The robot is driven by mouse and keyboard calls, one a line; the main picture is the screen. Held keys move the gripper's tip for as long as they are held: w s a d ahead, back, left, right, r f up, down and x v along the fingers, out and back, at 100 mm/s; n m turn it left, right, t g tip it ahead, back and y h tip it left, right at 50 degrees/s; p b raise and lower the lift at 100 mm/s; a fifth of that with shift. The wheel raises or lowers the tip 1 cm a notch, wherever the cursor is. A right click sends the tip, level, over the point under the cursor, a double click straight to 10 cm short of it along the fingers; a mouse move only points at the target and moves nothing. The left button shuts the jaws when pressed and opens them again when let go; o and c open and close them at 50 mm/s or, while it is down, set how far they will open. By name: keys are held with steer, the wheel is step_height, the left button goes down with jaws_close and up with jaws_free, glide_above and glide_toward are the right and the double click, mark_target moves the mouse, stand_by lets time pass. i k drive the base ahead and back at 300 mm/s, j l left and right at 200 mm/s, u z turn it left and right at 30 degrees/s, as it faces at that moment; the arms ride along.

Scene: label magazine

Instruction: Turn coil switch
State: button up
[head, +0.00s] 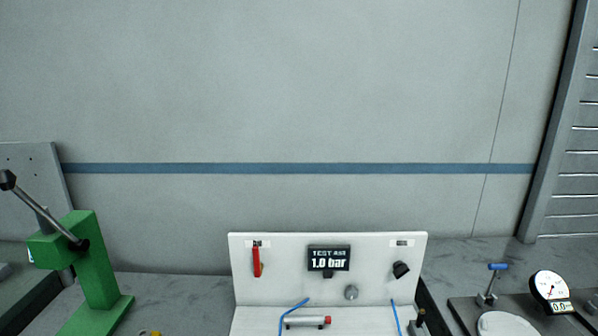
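A white upright panel (290,285) stands on the bench at the bottom centre of the head view. A black knob (401,270) sits on its right side, under a small label too small to read. It looks tilted. A red lever (256,262) hangs straight down on the panel's left side under another small label. I cannot tell for certain which of these is the coil switch. My gripper is not in view.
A display (328,258) on the panel reads "TEST AIR 1.0 bar", with a round grey knob (351,292) below it. A red-ended cylinder (308,321) and blue tubes lie in front. A green press (95,270) stands left; a dial gauge (551,287) and blue-handled clamp (492,280) stand right.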

mark_target(401, 269)
steer(key=l+u, duration=0.2)
steer(key=u, duration=0.25)
steer(key=k+l+u, duration=0.1)
steer(key=u, duration=0.35)
steer(key=k+l+u, duration=0.15)
steer(key=u, duration=0.25)
steer(key=l, duration=0.1)
